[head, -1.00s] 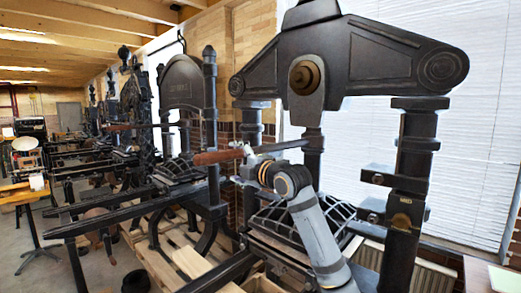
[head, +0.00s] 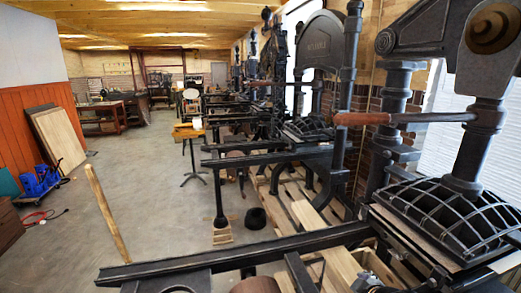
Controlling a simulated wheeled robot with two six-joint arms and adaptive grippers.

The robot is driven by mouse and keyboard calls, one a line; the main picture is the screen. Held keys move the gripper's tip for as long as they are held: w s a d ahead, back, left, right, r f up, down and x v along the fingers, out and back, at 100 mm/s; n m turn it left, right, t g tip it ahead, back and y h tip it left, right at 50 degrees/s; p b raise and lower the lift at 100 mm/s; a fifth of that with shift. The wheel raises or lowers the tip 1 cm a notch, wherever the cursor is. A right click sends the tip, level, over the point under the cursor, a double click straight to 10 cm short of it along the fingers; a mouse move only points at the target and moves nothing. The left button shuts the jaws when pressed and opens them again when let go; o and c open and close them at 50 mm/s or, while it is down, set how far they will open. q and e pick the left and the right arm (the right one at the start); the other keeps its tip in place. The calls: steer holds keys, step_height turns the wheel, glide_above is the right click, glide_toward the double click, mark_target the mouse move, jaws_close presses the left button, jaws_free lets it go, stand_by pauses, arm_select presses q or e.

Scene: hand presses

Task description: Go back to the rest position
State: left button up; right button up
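Neither of my grippers can be made out in the head view now. The nearest black iron hand press (head: 468,150) fills the right side. Its bar with a brown wooden handle (head: 362,119) points to the left, and no gripper is on the handle. The press's long rails (head: 240,249) run out to the lower left.
More black presses (head: 322,62) stand in a row behind, on wooden pallets (head: 305,213). Open grey floor (head: 150,185) lies to the left. A wooden post (head: 107,212) leans there. A blue device (head: 38,182) and boards (head: 58,140) stand by the left wall.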

steer(key=s+f+m+g+h, duration=0.1)
steer(key=s+f+m+g, duration=0.3)
steer(key=s, duration=0.6)
steer(key=s+f+m+g, duration=0.1)
steer(key=s+f+m, duration=0.3)
steer(key=s+f, duration=0.5)
steer(key=s+d+f+g, duration=0.1)
steer(key=s+f, duration=0.1)
steer(key=f, duration=1)
steer(key=s+d+f, duration=0.1)
steer(key=f, duration=1.1)
steer(key=s+d+f+g, duration=0.1)
steer(key=s+f, duration=1.5)
steer(key=s, duration=0.3)
steer(key=shift+d+g, duration=0.25)
steer(key=shift+g, duration=0.05)
steer(key=shift+f, duration=0.1)
